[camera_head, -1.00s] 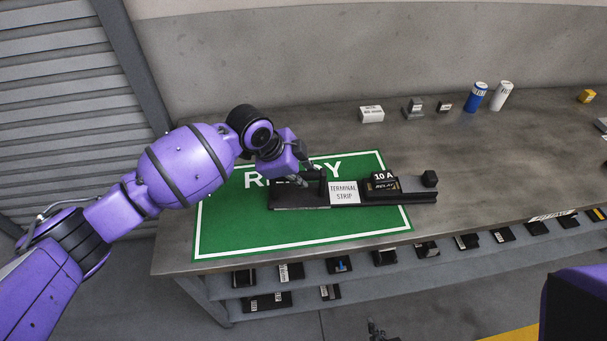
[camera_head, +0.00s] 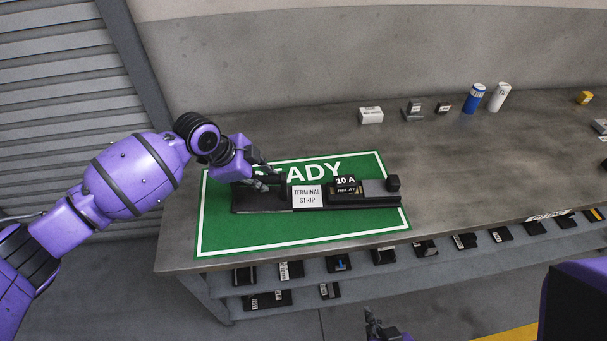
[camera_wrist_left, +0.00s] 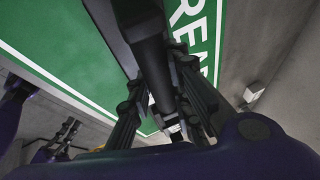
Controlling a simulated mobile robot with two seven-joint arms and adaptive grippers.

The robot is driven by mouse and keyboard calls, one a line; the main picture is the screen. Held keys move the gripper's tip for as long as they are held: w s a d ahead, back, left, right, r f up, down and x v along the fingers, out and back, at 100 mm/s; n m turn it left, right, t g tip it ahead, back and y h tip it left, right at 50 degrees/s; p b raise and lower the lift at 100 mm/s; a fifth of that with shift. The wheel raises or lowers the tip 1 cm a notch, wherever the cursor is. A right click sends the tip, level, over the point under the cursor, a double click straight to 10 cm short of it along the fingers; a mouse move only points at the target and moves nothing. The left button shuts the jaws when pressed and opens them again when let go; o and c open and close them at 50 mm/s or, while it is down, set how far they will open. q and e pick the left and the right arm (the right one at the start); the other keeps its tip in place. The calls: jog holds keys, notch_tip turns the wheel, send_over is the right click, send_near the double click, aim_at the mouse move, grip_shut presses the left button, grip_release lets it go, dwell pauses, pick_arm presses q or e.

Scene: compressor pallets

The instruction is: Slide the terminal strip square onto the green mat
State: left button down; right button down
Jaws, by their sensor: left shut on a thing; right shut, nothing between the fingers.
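The terminal strip (camera_head: 280,206) is a long black bar with a white label, a 10 A relay block (camera_head: 345,188) and a black knob at its right end. It lies across the green mat (camera_head: 300,235), roughly in line with its long sides. Its left part is over the mat; its right end is at about the mat's right border. My left gripper (camera_head: 263,180) is shut on the strip's raised part near the left end. The left wrist view shows the black strip (camera_wrist_left: 152,60) between the fingers. My right gripper (camera_head: 376,326) is shut and empty, low in front of the bench.
Small boxes (camera_head: 371,115), a blue can (camera_head: 473,98) and a white can (camera_head: 499,97) stand along the back of the bench. A shelf (camera_head: 300,297) with several dark parts runs below the front edge. The bench (camera_head: 450,180) right of the mat is clear.

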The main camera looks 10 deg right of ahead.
aim_at(241, 183)
pick_arm(q)
jog(key=shift+s+a+f, duration=0.1)
jog(key=shift+a+f, duration=0.05)
jog(key=shift+a, duration=1.1)
jog(key=shift+a+f, duration=0.15)
jog(key=shift+a, duration=1.1)
jog(key=c, duration=1.5)
grip_release()
jog(key=shift+r, duration=0.1)
jog(key=shift+d, duration=0.1)
